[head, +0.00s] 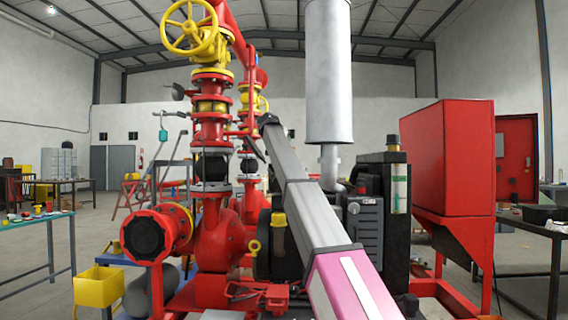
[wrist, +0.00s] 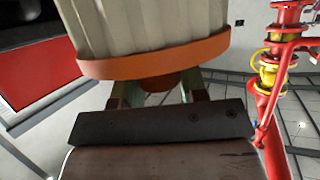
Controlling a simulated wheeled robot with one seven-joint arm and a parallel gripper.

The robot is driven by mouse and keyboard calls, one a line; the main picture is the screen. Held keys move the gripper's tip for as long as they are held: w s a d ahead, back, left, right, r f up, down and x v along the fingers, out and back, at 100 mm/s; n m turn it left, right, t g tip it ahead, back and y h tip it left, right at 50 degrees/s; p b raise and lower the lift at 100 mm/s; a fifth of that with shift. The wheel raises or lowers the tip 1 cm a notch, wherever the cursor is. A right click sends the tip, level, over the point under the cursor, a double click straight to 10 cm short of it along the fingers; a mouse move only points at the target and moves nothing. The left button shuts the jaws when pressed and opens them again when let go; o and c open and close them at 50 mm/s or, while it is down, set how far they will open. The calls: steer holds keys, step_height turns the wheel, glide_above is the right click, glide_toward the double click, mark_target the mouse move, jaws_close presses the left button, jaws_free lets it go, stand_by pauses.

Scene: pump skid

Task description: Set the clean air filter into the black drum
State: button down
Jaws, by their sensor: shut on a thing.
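The air filter (wrist: 150,25), with a pale pleated body and an orange end rim, fills the upper middle of the wrist view. My gripper (wrist: 162,88) is shut on the short orange stub under that rim. The filter's far end is out of frame, and I see no contact between it and anything but my fingers. In the head view my arm crosses the middle, and I cannot make out the gripper or filter. A dark rounded body (head: 266,250) shows partly behind my arm; I cannot tell whether it is the black drum.
A red pump (head: 215,240) with red and yellow pipework stands left of my arm. A grey exhaust silencer (head: 328,75) rises behind it. A red tank (head: 450,155) stands to the right. A side table (head: 35,219) with small parts is at far left.

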steer(key=shift+f, duration=4.3)
steer(key=shift+f, duration=0.65)
steer(key=c, duration=0.7)
jaws_free()
steer(key=shift+o, duration=0.2)
steer(key=shift+r, duration=0.25)
steer(key=v, duration=1.2)
steer(key=shift+r, duration=0.3)
steer(key=shift+a, duration=0.1)
